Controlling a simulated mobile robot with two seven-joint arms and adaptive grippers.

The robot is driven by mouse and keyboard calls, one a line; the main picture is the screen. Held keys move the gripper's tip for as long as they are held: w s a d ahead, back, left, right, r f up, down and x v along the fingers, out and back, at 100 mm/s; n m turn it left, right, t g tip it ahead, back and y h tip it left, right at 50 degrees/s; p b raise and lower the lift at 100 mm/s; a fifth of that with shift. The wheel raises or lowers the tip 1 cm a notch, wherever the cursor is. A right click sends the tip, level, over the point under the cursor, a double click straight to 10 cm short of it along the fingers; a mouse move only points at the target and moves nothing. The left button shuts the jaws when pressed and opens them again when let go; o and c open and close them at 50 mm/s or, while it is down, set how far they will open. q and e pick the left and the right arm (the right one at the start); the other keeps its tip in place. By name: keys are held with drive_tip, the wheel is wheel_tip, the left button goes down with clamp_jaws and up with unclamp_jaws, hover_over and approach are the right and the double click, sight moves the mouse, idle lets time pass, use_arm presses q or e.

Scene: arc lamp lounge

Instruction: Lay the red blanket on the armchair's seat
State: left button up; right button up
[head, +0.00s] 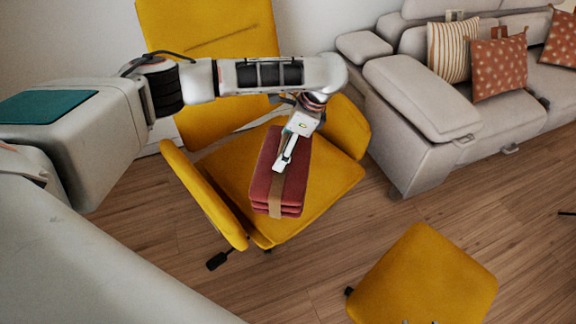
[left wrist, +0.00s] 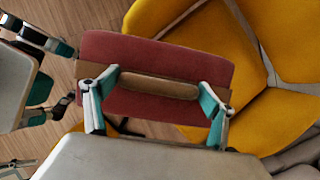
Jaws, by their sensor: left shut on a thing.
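The red blanket (head: 262,181) is a folded stack with a tan strap around it. My left gripper (head: 285,158) is shut on it from above, and in the left wrist view the fingers (left wrist: 158,96) stand on either side of the strap's padded part. The blanket (left wrist: 150,48) is over the front part of the yellow armchair's seat (head: 318,181), towards its left side. I cannot tell whether it touches the seat. Small tips at the bottom edge of the head view may be my right gripper, too little to judge.
The armchair's armrests (head: 203,195) rise on both sides of the seat, with the tall backrest behind. A yellow footstool (head: 425,275) stands at the front right. A grey sofa (head: 420,100) with cushions is at the right. Wood floor lies between them.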

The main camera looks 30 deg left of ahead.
use_arm(q)
drive_tip(key=w+a+m+t, duration=0.1)
drive_tip(key=w+m, duration=0.1)
drive_tip(key=w+a+m+b, duration=0.1)
drive_tip(key=w+m, duration=0.1)
drive_tip(key=w+a+m+t+b, duration=0.1)
drive_tip(key=w+m, duration=0.1)
drive_tip(key=shift+w+m+t, duration=0.25)
drive_tip(key=shift+m+t, duration=0.05)
drive_tip(key=shift+w+a+m+t+h+b, duration=1.65)
drive_tip(key=shift+w+a+m, duration=1.65)
drive_tip(key=shift+w+m, duration=1.4)
use_arm(e)
wheel_tip(320, 180, down, 6)
drive_tip(key=s+r+b, duration=0.1)
drive_tip(key=b, duration=0.3)
use_arm(q)
wheel_tip(320, 180, down, 20)
drive_tip(key=b, duration=0.4)
drive_tip(key=shift+s+m+y, duration=0.35)
drive_tip(key=shift+m, duration=0.05)
drive_tip(key=o, duration=2.1)
use_arm(e)
drive_tip(key=w+a+r+y, duration=0.1)
drive_tip(key=w+a+r, duration=0.1)
drive_tip(key=a+r, duration=0.1)
drive_tip(key=shift+w+a+m+t, duration=0.25)
drive_tip(key=shift+a+m+t, duration=0.15)
drive_tip(key=shift+a, duration=0.5)
